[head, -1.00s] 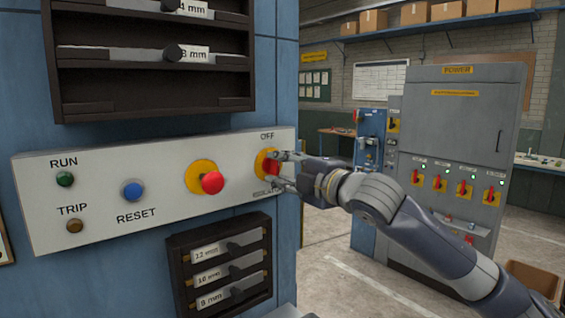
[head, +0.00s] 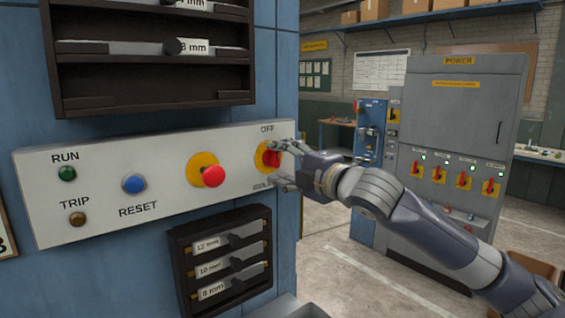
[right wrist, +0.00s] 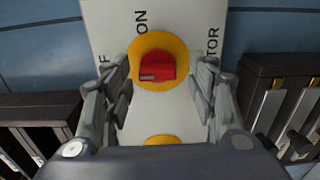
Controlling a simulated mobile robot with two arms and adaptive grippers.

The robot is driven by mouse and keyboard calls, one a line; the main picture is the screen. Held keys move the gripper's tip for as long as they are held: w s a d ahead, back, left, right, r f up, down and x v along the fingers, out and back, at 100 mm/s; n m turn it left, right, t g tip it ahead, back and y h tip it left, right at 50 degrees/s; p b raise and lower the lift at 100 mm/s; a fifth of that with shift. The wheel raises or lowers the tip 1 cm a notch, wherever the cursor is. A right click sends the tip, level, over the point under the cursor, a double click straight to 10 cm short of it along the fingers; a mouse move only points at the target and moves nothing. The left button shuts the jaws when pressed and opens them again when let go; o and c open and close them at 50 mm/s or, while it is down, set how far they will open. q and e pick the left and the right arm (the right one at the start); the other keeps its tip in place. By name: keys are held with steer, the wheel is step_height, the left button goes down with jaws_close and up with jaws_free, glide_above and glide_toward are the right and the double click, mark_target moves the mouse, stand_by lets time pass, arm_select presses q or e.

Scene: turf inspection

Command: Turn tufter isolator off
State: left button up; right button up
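The isolator switch is a red handle on a round yellow plate (head: 259,160), at the right end of the white control panel (head: 110,160), with OFF printed above. In the right wrist view its red handle (right wrist: 157,67) lies across the plate, a grey mark on its left end, the side where an F shows; ON is printed at the top. My right gripper (head: 283,164) is at the switch. Its fingers (right wrist: 160,98) are spread either side of the handle, with visible gaps, holding nothing. In the head view the fingers partly cover the switch. My left gripper is not in view.
A red push button (head: 213,176) on yellow, a blue RESET button (head: 134,184) and RUN and TRIP lamps share the panel. Dark racks sit above (head: 150,85) and below (head: 182,262). A grey POWER cabinet (head: 465,120) stands behind at right; open floor lies between.

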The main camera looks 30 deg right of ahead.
steer(key=shift+s+d, duration=0.1)
steer(key=shift+d, duration=0.05)
steer(key=shift+s, duration=0.15)
steer(key=shift+s+d, duration=0.1)
steer(key=shift+s, duration=0.8)
steer(key=shift+s+a+r, duration=0.35)
steer(key=shift+s+a, duration=0.1)
steer(key=s+d, duration=0.1)
steer(key=s, duration=0.7)
steer(key=shift+s+d+f, duration=0.2)
steer(key=shift+s+f, duration=0.1)
steer(key=shift+s, duration=0.1)
